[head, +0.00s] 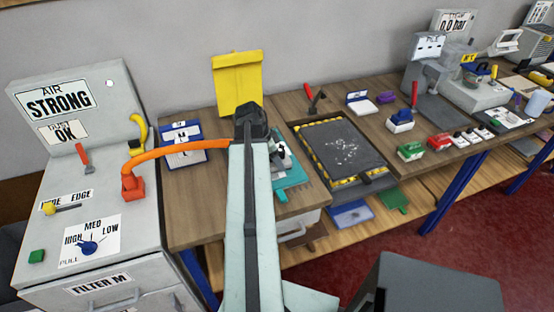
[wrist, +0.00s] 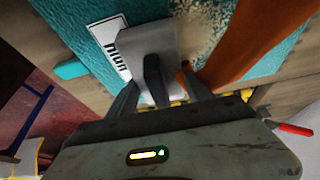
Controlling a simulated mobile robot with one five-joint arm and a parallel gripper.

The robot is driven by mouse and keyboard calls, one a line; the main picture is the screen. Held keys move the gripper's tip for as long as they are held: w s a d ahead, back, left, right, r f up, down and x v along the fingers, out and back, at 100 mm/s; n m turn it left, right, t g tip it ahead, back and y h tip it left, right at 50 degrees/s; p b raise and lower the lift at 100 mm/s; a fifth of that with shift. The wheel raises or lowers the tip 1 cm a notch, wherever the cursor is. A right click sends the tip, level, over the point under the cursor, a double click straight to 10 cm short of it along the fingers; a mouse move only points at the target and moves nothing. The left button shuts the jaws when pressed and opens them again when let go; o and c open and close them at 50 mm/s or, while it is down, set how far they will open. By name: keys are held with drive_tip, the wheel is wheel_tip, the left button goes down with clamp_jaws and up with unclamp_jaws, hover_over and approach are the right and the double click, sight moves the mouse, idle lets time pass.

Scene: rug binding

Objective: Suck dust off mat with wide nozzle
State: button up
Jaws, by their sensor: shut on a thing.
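In the wrist view, my gripper (wrist: 168,72) is shut on a flat grey nozzle (wrist: 136,40), held over a teal mat (wrist: 97,55). An orange hose (wrist: 250,40) runs close to the nozzle on its right. Tan dust specks (wrist: 205,22) lie on the teal just beyond it. Whether the nozzle touches the surface cannot be told. A dark mat (head: 318,146) with pale specks (head: 341,150) lies to the right, with yellow-black edging.
A grey cabinet (head: 125,195) with a blue knob (head: 88,247) stands at left, and the orange hose (head: 180,149) rises from its red fitting (head: 132,187). A yellow board (head: 238,82) stands behind my arm. Red and green boxes (head: 411,152) stand right of the dark mat.

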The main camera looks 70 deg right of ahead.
drive_tip(key=shift+w+d, duration=1.3)
drive_tip(key=shift+d, duration=0.2)
drive_tip(key=shift+w+d, duration=1.3)
drive_tip(key=shift+d, duration=0.15)
drive_tip(key=shift+w+d, duration=0.1)
drive_tip(key=shift+w+d, duration=1.25)
drive_tip(key=shift+d, duration=0.2)
drive_tip(key=shift+w+a, duration=0.9)
drive_tip(key=shift+s+a, duration=2)
drive_tip(key=shift+a, duration=0.25)
drive_tip(key=shift+s+a, duration=2)
drive_tip(key=shift+a, duration=0.25)
drive_tip(key=shift+w+a+f, duration=0.2)
drive_tip(key=shift+w+a, duration=0.6)
drive_tip(key=shift+w, duration=0.15)
drive_tip(key=shift+w+d, duration=1.35)
drive_tip(key=shift+d, duration=0.2)
drive_tip(key=shift+w+d, duration=1.3)
drive_tip(key=shift+d, duration=0.25)
drive_tip(key=shift+w+d, duration=1.35)
drive_tip(key=shift+d, duration=0.2)
drive_tip(key=shift+r, duration=0.1)
